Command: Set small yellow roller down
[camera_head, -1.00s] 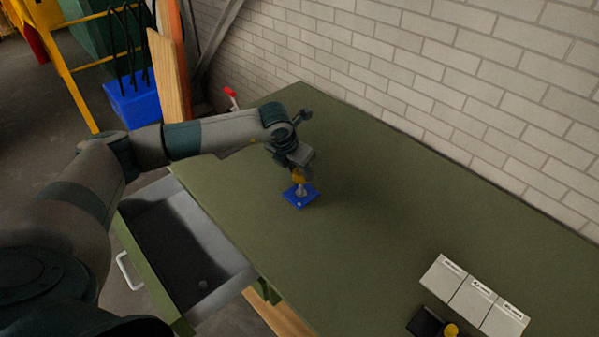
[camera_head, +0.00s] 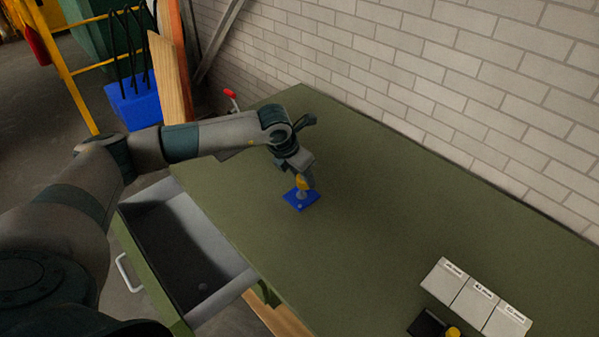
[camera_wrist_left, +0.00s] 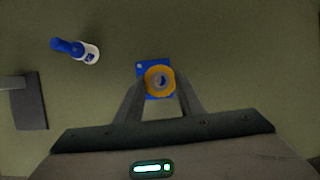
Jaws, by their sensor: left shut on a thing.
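The small yellow roller (camera_head: 302,182) is between the fingers of my left gripper (camera_head: 304,177), which is shut on it. The base also shows behind the roller in the left wrist view (camera_wrist_left: 141,69). I cannot tell whether the roller touches the post. My right gripper is not in view.
A blue and white bottle-like item (camera_wrist_left: 76,50) stands on the table in the left wrist view. Labelled light grey boxes (camera_head: 475,299), a black item (camera_head: 428,325) and another yellow piece (camera_head: 453,332) are at the lower right. An open drawer (camera_head: 183,250) is at the left. The table's middle is clear.

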